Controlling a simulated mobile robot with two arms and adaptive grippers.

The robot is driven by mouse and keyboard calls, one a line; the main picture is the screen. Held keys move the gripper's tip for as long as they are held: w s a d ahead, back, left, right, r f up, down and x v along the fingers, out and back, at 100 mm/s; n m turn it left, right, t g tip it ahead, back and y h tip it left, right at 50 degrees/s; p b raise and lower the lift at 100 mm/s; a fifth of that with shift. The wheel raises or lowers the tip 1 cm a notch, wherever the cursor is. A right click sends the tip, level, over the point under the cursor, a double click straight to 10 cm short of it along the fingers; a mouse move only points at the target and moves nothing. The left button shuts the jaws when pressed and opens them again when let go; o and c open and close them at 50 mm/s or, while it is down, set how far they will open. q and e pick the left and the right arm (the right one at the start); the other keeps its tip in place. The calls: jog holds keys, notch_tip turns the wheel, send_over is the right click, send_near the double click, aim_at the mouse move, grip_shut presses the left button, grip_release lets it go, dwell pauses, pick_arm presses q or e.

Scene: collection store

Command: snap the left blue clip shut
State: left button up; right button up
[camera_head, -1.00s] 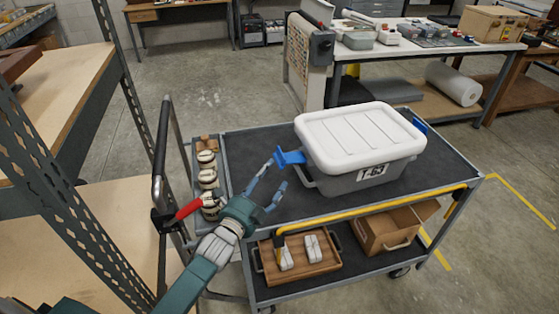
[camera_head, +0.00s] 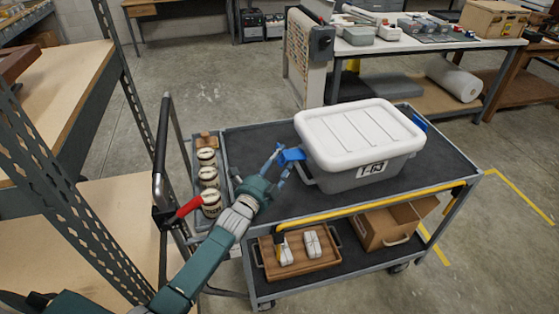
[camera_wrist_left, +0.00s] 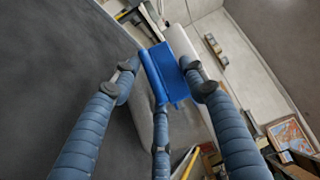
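The left blue clip (camera_head: 290,156) sticks outward from the left end of a grey bin with a white lid (camera_head: 358,133). In the left wrist view the clip (camera_wrist_left: 165,75) is a blue flap between my left fingers. My left gripper (camera_head: 280,163) is open at the clip, with its fingers spread around it; the wrist view shows the fingers (camera_wrist_left: 160,84) too. I cannot tell whether they touch it. The right blue clip (camera_head: 419,122) shows partly at the bin's far end. My right gripper is not in view.
The bin stands on a dark cart top (camera_head: 245,146). Several labelled jars (camera_head: 209,178) stand along the cart's left side by a red-gripped handle (camera_head: 189,206). A wooden tray (camera_head: 325,260) and an open carton (camera_head: 385,232) are on the lower shelf. Perforated rack uprights rise at left.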

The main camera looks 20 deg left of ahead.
pick_arm(q)
grip_shut()
jog(key=shift+r+p, duration=0.2)
jog(key=shift+p, duration=0.2)
jog(key=r+m+g+p, duration=0.1)
jog(key=p, duration=0.3)
jog(key=r+m+g+p, duration=0.1)
jog(key=p, duration=0.2)
jog(key=w+d+r+m+g+y+p, duration=0.1)
jog(key=r+p, duration=0.1)
jog(key=p, duration=0.2)
jog(key=shift+r+m+g+p, duration=0.1)
jog(key=shift+m+g+p, duration=0.2)
jog(key=shift+g, duration=0.1)
jog(key=shift+w+d+m+g+y+p, duration=0.1)
jog(key=shift+d+m+g+y+p, duration=0.3)
jog(key=shift+p, duration=0.4)
jog(key=shift+a, duration=0.1)
jog(key=o, duration=1.1)
grip_release()
